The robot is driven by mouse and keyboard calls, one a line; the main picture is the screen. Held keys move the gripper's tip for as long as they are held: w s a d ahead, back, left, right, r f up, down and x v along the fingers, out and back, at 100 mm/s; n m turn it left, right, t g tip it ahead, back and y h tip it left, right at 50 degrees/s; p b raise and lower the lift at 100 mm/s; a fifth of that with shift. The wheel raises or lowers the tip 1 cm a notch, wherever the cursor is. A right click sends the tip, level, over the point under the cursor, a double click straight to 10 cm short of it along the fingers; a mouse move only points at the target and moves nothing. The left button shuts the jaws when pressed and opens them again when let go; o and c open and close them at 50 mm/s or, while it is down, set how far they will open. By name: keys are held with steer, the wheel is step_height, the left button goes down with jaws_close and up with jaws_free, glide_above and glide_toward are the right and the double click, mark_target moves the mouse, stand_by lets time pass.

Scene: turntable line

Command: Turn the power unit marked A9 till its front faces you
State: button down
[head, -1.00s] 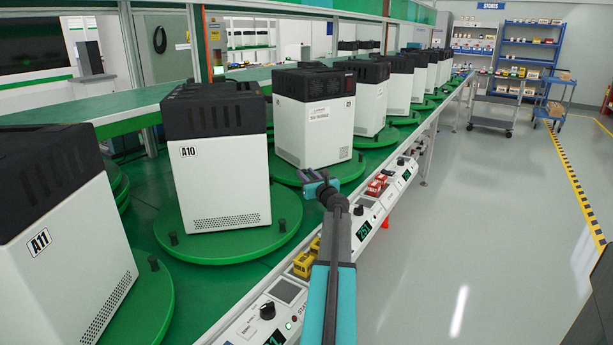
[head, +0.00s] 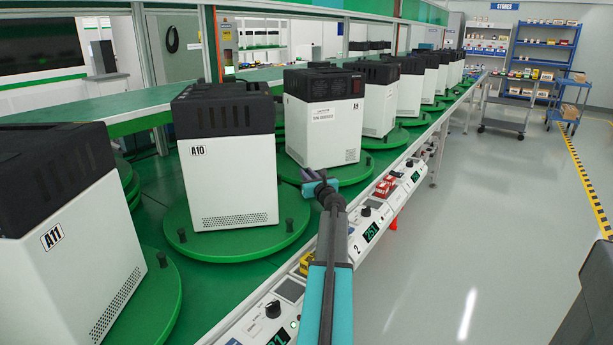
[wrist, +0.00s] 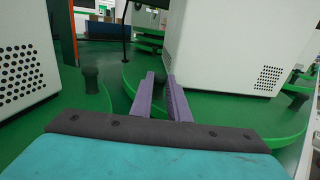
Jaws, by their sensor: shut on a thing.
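The white power unit with a black top (head: 322,130) stands behind my gripper, just right of A10. Its small tag is hard to read and seems to end in 9. A printed serial label and a dark panel show on the side turned to me. It stands on a green turntable (head: 378,166) with black pegs. My gripper (head: 308,175) is at the near rim of that turntable. In the wrist view its purple fingers (wrist: 160,84) are shut on a black peg (wrist: 157,77) of the disc, below the unit's white casing (wrist: 225,50).
Unit A10 (head: 235,180) stands close on the left on its own turntable (head: 245,240), with A11 (head: 70,230) nearer. More units recede behind. A control ledge (head: 372,232) with displays and knobs runs along the front. The grey floor (head: 480,240) at right is clear.

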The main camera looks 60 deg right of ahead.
steer(key=shift+w+a+f, duration=0.1)
steer(key=shift+w+a, duration=0.2)
steer(key=shift+w, duration=0.15)
steer(key=c, duration=1.7)
jaws_free()
steer(key=shift+s, duration=0.2)
steer(key=shift+s+d, duration=0.1)
steer(key=shift+d, duration=0.05)
steer(key=shift+s, duration=0.1)
steer(key=shift+v, duration=6.85)
